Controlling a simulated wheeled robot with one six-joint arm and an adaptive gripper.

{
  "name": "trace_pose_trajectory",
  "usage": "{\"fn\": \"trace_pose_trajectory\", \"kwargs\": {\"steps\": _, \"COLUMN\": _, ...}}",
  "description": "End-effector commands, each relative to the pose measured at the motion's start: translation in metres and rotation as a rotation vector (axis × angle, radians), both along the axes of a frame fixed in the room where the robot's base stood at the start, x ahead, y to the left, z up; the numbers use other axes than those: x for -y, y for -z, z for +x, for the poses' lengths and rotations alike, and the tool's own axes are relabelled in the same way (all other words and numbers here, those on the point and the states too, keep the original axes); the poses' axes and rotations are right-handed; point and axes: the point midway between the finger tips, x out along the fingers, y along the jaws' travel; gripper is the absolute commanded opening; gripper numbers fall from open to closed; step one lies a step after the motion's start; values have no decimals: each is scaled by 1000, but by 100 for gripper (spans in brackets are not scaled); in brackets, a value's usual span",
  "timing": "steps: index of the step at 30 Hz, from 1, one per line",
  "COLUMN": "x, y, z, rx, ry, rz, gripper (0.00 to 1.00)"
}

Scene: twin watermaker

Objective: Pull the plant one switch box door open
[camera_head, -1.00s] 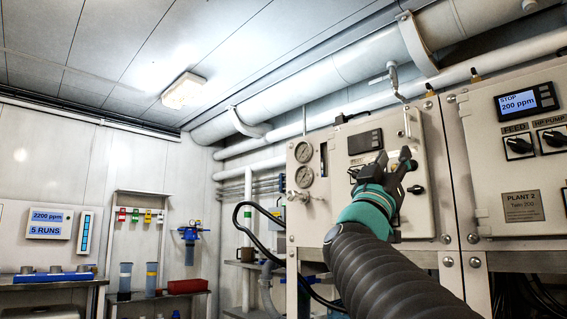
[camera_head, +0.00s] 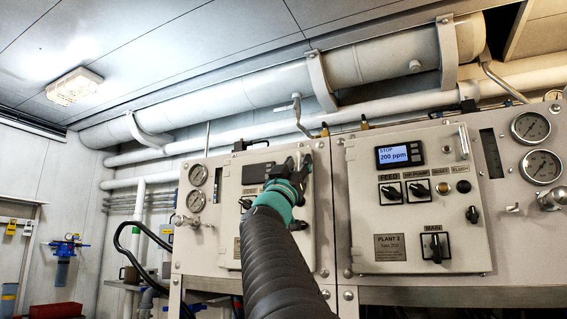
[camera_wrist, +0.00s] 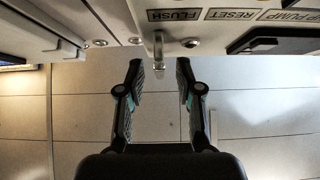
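The plant one switch box door (camera_head: 231,183) is the grey-white panel on the left box, and it looks shut. My gripper (camera_head: 303,165) is at its upper right edge and hides part of it. In the wrist view the door's labelled face (camera_wrist: 220,35) shows upside down, with FLUSH and RESET readable. A slim upright metal handle (camera_wrist: 159,46) stands at its edge. My gripper (camera_wrist: 160,68) is open, with one finger on each side of the handle's end. No finger visibly touches it. How deep the handle sits between them I cannot tell.
The plant two box door (camera_head: 365,243) stands to the right, close beside my arm. Pressure gauges (camera_head: 197,175) sit left of the plant one door. Large white pipes (camera_head: 270,90) run above the boxes. A black hose (camera_head: 128,252) loops at the left.

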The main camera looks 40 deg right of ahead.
Motion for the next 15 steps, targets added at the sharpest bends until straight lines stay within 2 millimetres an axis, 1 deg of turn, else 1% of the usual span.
{"fn": "trace_pose_trajectory", "kwargs": {"steps": 3, "x": 3, "y": -4, "z": 1, "rx": 0, "ry": 0, "rz": -1, "gripper": 35}}
{"fn": "trace_pose_trajectory", "kwargs": {"steps": 11, "x": 3, "y": -3, "z": 1, "rx": 1, "ry": -1, "rz": 0, "gripper": 35}}
{"fn": "trace_pose_trajectory", "kwargs": {"steps": 12, "x": 3, "y": -3, "z": 1, "rx": 1, "ry": -1, "rz": 0, "gripper": 25}}
{"fn": "trace_pose_trajectory", "kwargs": {"steps": 14, "x": 3, "y": -3, "z": 1, "rx": 1, "ry": -1, "rz": 0, "gripper": 10}}
{"fn": "trace_pose_trajectory", "kwargs": {"steps": 15, "x": 3, "y": -3, "z": 1, "rx": 1, "ry": -1, "rz": 0, "gripper": 0}}
